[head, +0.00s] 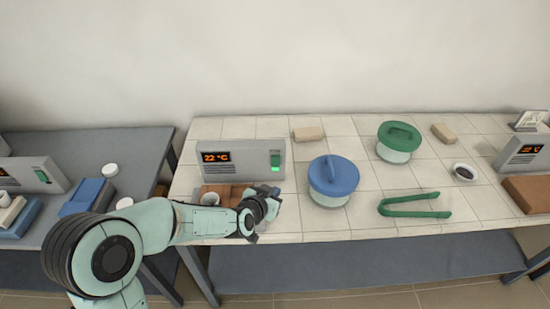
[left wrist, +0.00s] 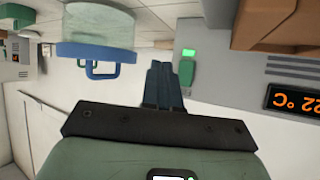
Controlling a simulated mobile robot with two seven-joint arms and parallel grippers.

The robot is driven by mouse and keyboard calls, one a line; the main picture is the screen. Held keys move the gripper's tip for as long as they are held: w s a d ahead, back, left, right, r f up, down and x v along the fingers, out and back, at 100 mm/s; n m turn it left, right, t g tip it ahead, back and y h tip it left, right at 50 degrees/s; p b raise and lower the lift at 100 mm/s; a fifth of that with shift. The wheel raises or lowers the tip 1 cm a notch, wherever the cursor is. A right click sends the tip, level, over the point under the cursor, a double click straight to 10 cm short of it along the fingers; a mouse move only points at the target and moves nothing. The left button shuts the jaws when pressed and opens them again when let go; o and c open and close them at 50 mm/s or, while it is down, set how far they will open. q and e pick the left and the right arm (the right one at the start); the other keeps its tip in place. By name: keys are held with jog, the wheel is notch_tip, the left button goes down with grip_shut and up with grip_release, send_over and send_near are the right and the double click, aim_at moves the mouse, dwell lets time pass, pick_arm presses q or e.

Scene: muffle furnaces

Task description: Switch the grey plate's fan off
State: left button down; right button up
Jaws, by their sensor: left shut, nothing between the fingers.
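A grey control panel (head: 240,153) stands upright on the tiled table with an orange 22 °C display (head: 216,157) and a green switch (head: 275,163) whose light is lit. In the left wrist view, upside down, the panel (left wrist: 230,72) shows the lit light (left wrist: 188,53) and the green switch (left wrist: 187,73). My left gripper (head: 272,194) is shut and empty, low in front of the panel. In the left wrist view its fingertips (left wrist: 160,66) appear close beside the switch; contact cannot be told. My arm partly hides the base below the panel. My right gripper is not in view.
A brown slab (head: 236,191) and a small cup (head: 210,199) are close by my wrist. A blue-lidded jar (head: 333,180) stands right of the gripper. Green tongs (head: 414,206) and a green-lidded jar (head: 398,141) are farther right. Similar panels stand left (head: 37,173) and right (head: 522,153).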

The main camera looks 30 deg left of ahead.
pick_arm(q)
jog(key=p, duration=0.4)
send_near(278, 162)
notch_tip(278, 162, down, 3)
jog(key=w+d, duration=0.1)
jog(key=w, duration=0.2)
jog(key=shift+w+a, duration=0.25)
jog(key=shift+w, duration=0.1)
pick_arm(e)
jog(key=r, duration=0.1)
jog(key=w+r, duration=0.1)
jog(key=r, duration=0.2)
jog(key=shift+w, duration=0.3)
pick_arm(q)
jog(key=shift+w, duration=0.15)
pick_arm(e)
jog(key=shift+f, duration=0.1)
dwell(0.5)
pick_arm(q)
jog(key=shift+w+a+b, duration=0.2)
jog(key=shift+w+b, duration=0.05)
jog(key=shift+b, duration=0.05)
jog(key=shift+w+a+r, duration=0.1)
jog(key=shift+w+a, duration=0.1)
jog(key=shift+w, duration=0.05)
dwell(0.7)
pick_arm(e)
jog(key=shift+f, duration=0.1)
